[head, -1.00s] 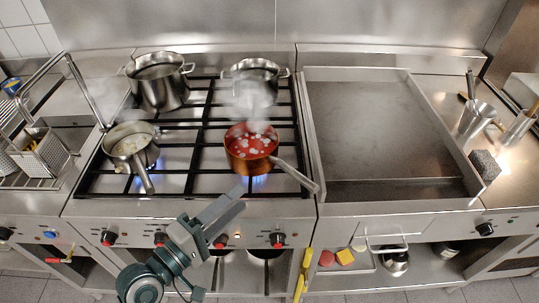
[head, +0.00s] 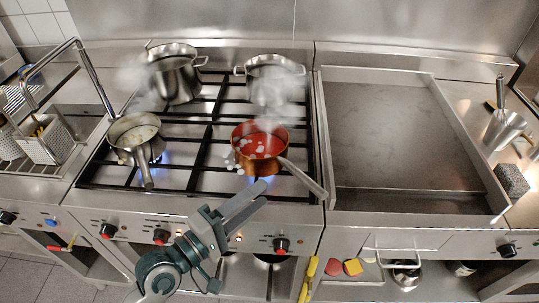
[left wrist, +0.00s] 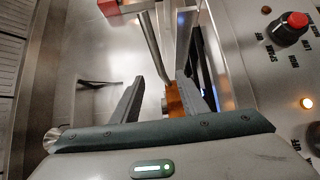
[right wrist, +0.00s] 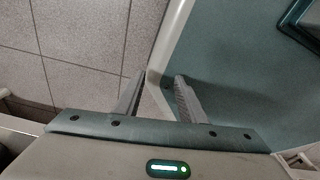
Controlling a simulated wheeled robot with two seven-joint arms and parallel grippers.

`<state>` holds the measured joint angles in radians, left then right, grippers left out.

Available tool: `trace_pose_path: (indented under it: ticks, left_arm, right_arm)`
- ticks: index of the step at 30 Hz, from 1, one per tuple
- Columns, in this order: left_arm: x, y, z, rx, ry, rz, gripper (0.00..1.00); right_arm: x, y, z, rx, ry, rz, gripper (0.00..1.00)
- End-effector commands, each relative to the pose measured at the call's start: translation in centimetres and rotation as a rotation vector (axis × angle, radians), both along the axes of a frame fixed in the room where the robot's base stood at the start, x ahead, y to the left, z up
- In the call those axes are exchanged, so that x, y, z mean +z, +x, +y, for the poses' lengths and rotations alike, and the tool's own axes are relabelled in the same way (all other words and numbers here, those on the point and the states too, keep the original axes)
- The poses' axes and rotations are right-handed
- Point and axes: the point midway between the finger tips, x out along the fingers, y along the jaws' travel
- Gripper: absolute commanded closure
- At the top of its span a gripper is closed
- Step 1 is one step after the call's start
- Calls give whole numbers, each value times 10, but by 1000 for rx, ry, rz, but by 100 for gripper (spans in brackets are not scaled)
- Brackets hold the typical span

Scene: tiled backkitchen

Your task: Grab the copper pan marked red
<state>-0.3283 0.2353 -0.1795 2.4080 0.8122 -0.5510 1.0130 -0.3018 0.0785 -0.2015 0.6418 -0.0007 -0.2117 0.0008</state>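The copper pan (head: 258,146), tinted red, sits on the front right burner with steam above it and white bits at its left rim. My left gripper (head: 262,192) is in front of the stove, below the pan and left of the handle's end in the head view. It is open and empty. In the left wrist view the copper pan (left wrist: 175,99) shows as a small orange patch beyond the fingers. My right gripper (right wrist: 158,92) is open and empty, outside the head view.
A steel pan (head: 134,135) stands front left on a lit burner. Steel pots stand at the back left (head: 174,76) and back right (head: 273,80). Control knobs (head: 161,236) line the front panel. A flat griddle (head: 400,130) lies to the right, bare.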

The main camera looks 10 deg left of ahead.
Motion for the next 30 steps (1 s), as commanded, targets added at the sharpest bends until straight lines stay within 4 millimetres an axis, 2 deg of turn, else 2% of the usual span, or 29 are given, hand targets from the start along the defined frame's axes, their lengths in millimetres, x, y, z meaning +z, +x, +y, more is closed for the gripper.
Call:
trace_pose_path:
  ticks: [4, 12, 18, 30]
  left_arm:
    - [3, 19, -14, 0, -1, 0, 60]
    - [4, 58, -44, -1, -1, 1, 60]
    - [2, 80, -60, 0, 0, 0, 60]
    - [0, 86, -65, 0, 1, 0, 60]
  right_arm:
    - [7, -17, -6, -2, -10, 39, 63]
    - [22, -12, -5, -2, -8, 28, 63]
    - [28, -11, -4, -3, -7, 26, 63]
    - [29, -11, -4, -2, -8, 26, 63]
